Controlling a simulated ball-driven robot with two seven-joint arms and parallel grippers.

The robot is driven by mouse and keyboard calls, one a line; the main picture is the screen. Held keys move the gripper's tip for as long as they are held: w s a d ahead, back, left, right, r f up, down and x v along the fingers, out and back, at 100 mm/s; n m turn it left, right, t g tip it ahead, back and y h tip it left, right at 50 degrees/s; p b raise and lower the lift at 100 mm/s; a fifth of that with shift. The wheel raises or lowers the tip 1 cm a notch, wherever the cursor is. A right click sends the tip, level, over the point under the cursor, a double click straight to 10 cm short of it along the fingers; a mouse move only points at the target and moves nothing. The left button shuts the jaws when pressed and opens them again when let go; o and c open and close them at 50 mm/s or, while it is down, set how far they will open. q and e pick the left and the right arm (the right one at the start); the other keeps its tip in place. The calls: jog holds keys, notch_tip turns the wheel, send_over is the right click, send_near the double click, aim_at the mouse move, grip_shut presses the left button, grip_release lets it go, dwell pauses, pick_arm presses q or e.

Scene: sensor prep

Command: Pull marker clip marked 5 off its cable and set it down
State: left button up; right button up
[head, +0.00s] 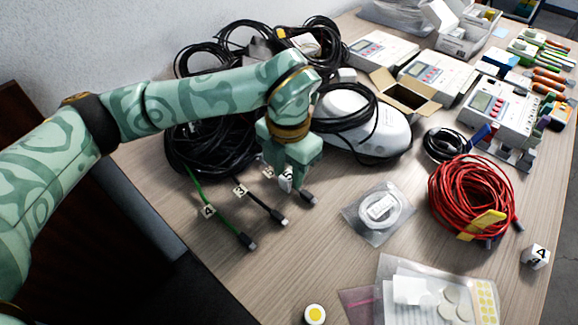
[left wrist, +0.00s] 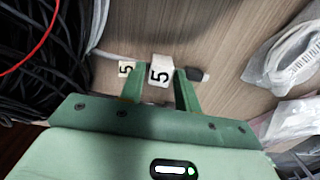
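Marker clip 5 (left wrist: 160,71) is a small white block with a black 5. In the left wrist view it sits between the fingertips of my left gripper (left wrist: 161,82), which look closed against its two sides. In the head view my left gripper (head: 288,176) points down over the end of a grey cable, with the clip (head: 286,181) at its tips. The cable's dark plug (head: 307,197) lies just right of it. A flat tag marked 5 (head: 268,172) is on the same cable beside the clip. I cannot tell whether the clip still touches the cable. My right gripper is not in view.
Cables tagged 3 (head: 240,190) and 4 (head: 208,211) lie to the left. A loose clip marked 4 (head: 535,257) stands at the right. A bagged white coil (head: 378,212) and red cable coil (head: 470,198) lie right of my gripper.

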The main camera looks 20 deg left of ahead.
aim_at(288, 175)
pick_arm(q)
grip_shut()
